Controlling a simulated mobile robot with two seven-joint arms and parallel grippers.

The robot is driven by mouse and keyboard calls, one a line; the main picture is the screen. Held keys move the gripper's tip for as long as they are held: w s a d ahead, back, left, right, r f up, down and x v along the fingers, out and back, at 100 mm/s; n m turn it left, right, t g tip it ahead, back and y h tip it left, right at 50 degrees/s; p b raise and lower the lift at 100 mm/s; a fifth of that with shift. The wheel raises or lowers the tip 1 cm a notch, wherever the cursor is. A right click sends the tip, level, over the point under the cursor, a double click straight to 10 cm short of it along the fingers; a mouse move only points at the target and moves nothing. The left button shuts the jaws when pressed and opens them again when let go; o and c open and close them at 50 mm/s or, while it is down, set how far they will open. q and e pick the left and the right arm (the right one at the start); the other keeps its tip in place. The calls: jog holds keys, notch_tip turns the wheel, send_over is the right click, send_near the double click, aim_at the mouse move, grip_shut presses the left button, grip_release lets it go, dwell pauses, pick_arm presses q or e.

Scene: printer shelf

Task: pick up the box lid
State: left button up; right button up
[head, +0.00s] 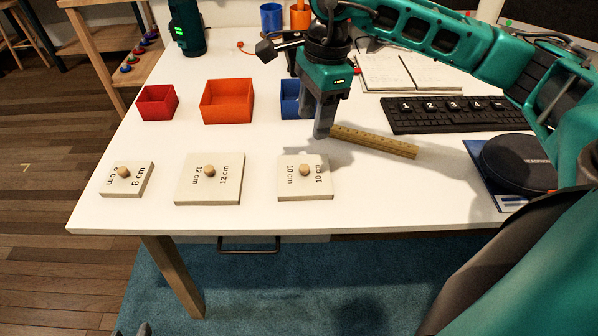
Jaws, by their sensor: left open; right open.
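Three flat cream lids with round wooden knobs lie along the front of the white table: the 8 cm lid (140,177) at left, the 12 cm lid (208,190) in the middle and the 10 cm lid (304,190) at right. Behind them stand three open boxes: a small red box (157,103), a larger orange-red box (227,101) and a blue box (290,99), partly hidden by my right gripper. My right gripper (322,132) points down, open and empty, above and behind the 10 cm lid. My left gripper (131,331) shows only its fingertips, apart, at the bottom edge.
A wooden ruler (375,141) lies beside my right gripper. A keyboard (455,113), an open notebook (405,73) and a dark round case (515,162) fill the right side. Blue and orange cups (271,17) stand at the back. The white table (110,211) has clear room around the lids.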

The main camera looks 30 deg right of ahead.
send_over(305, 166)
jog(key=f, duration=0.6)
jog(key=shift+s+d+f+b, duration=0.25)
jog(key=shift+s+f+b, duration=0.05)
jog(key=shift+w+a+f, duration=0.15)
jog(key=shift+f, duration=1.2)
jog(key=shift+w+a+f, duration=0.1)
jog(key=shift+a+f, duration=0.05)
jog(key=shift+f, duration=1.2)
jog(key=shift+c, duration=0.4)
grip_shut()
